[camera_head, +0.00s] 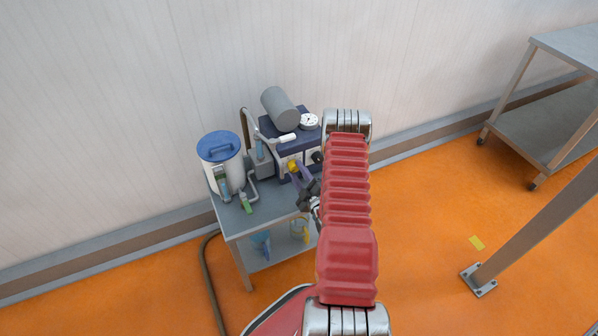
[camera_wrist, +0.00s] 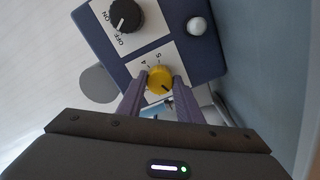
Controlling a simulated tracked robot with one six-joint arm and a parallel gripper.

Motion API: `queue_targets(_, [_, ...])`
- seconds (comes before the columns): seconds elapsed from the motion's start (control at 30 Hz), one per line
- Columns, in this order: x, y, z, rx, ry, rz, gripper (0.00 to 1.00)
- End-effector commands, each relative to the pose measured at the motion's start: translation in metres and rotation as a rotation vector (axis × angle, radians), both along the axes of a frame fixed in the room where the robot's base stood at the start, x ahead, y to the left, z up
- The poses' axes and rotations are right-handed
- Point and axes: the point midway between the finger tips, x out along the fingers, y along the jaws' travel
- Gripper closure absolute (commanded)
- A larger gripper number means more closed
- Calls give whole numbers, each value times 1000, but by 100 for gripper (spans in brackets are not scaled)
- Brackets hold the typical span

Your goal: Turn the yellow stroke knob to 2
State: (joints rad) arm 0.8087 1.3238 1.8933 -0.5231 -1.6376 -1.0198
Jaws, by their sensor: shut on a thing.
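The yellow stroke knob (camera_wrist: 160,79) sits on a white plate on the dark blue pump housing (camera_wrist: 210,62). Printed digits on the plate, apparently 5 and 4, appear upside down beside it. A dark mark on the knob points toward the lower right of the wrist view. My gripper (camera_wrist: 161,86) has its two purple fingers on either side of the knob, shut on it. In the head view, the yellow knob (camera_head: 293,167) shows small on the pump, with my gripper (camera_head: 297,171) at it. The other digits are hidden or unclear.
A black ON/OFF knob (camera_wrist: 125,16) and a pale round button (camera_wrist: 197,26) are close by on the same face. The pump stands on a grey cart (camera_head: 243,222) beside a blue-lidded tank (camera_head: 220,146). A metal table (camera_head: 560,95) stands at the far right.

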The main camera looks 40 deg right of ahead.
Motion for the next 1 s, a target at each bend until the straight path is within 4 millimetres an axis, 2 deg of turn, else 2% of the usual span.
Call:
queue_targets(0.03, [0,-9,-1,1,2,-1,90])
queue_targets(0.13, [0,-2,-1,3,1,1,90])
queue_targets(0.47, [2,3,1,74,-23,8,90])
queue_targets(0.67, [2,4,1,189,-58,10,90])
queue_targets(1.0, [3,5,1,478,-141,14,90])
